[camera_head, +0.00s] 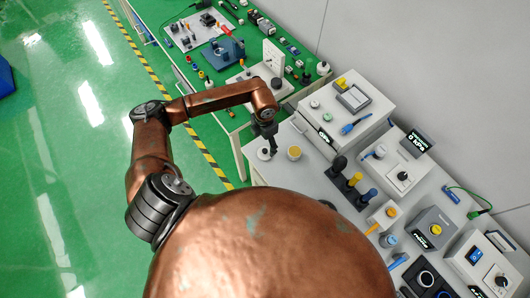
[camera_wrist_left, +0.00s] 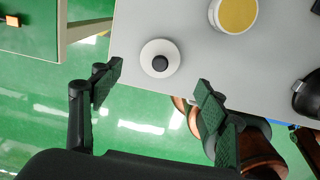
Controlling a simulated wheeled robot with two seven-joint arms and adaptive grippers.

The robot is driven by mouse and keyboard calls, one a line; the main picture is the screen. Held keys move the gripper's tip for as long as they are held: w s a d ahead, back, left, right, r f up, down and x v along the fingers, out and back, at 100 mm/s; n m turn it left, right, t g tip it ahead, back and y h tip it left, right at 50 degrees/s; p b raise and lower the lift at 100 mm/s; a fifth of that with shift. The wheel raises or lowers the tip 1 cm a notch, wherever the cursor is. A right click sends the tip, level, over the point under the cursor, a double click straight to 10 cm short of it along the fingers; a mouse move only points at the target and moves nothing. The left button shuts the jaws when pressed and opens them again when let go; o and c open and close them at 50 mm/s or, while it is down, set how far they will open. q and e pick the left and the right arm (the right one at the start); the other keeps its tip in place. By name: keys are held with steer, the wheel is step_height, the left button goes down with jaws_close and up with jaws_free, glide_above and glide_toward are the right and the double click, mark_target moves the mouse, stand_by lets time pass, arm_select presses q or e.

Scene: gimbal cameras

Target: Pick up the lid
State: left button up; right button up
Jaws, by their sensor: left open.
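The lid is a round white disc with a black knob. It lies flat on the light grey table near its edge, as the left wrist view shows it (camera_wrist_left: 148,49); in the head view the lid (camera_head: 262,154) is beside my left gripper. A white round pot with yellow contents (camera_wrist_left: 236,14) stands beside the lid, also seen in the head view (camera_head: 294,153). My left gripper (camera_head: 271,146) is open and empty. In the left wrist view its fingertips (camera_wrist_left: 156,84) are spread on either side of the lid, short of it.
A green bench (camera_head: 215,70) with small parts stands behind. Open green floor (camera_head: 60,150) lies left of the table edge.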

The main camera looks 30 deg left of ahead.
mark_target(265, 151)
arm_select(q)
step_height(265, 151, down, 8)
steer(key=shift+r+p, duration=0.2)
steer(key=shift+p, duration=0.4)
steer(key=shift+c, duration=0.3)
steer(key=c, duration=0.9)
